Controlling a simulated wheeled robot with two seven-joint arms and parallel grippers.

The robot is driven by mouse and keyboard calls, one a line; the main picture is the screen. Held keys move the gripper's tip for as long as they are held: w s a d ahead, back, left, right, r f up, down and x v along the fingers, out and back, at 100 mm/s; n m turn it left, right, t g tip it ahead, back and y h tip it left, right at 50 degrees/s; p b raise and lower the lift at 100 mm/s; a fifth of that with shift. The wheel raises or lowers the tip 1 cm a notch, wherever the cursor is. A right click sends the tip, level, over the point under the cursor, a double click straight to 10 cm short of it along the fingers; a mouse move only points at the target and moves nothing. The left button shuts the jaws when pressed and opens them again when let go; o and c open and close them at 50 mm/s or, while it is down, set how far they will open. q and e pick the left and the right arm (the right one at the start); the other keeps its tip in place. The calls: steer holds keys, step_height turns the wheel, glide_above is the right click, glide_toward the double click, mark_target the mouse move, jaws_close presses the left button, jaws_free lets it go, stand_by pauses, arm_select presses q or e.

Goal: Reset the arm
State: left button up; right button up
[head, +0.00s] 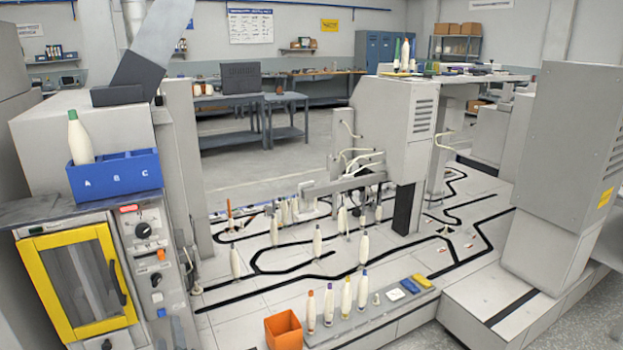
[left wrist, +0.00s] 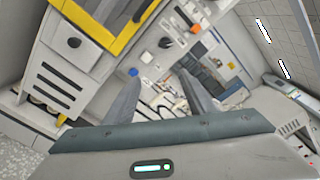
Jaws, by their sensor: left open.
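My left gripper (head: 125,92) is at the upper left of the head view, above the grey machine's top and behind the blue tray, apart from the tray. In the left wrist view its two grey fingers (left wrist: 158,88) stand apart with nothing held between them. The blue tray (head: 128,178), marked A, B and C, sits on the ledge above the yellow-framed door. A white bobbin with a green top (head: 80,138) stands in compartment A. Compartments B and C look empty. My right gripper is not in view.
The yellow-framed door (head: 78,285) also shows in the left wrist view (left wrist: 97,22). Several white bobbins stand on the floor tiles around black tracks. An orange bin (head: 284,330) and a row of colour-tipped bobbins are at the front. A tall grey cabinet (head: 565,150) stands at the right.

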arm_select(q)
steer(key=s+d+f+n+g+h, duration=0.2)
steer(key=s+d+f, duration=0.25)
steer(key=f, duration=0.65)
steer(key=s+d+f+n+g+h, duration=0.1)
steer(key=s+d+f+n+h, duration=0.3)
steer(key=f, duration=0.7)
steer(key=s+d+f+g+h, duration=0.1)
steer(key=s+d+f+g, duration=0.3)
steer(key=f, duration=0.8)
steer(key=s+d+f+n+g+h, duration=0.1)
steer(key=s+d+f+n, duration=0.1)
steer(key=s+f, duration=0.4)
steer(key=s+d+f+n+g+h, duration=0.1)
steer(key=s+f+n, duration=0.4)
steer(key=s, duration=0.9)
steer(key=s+d+f+n+h, duration=0.1)
steer(key=s+d+f+n, duration=0.2)
steer(key=s+f, duration=0.4)
steer(key=s+n, duration=0.1)
steer(key=s, duration=0.1)
steer(key=shift+s+d+g, duration=0.4)
steer(key=shift+s+a, duration=0.1)
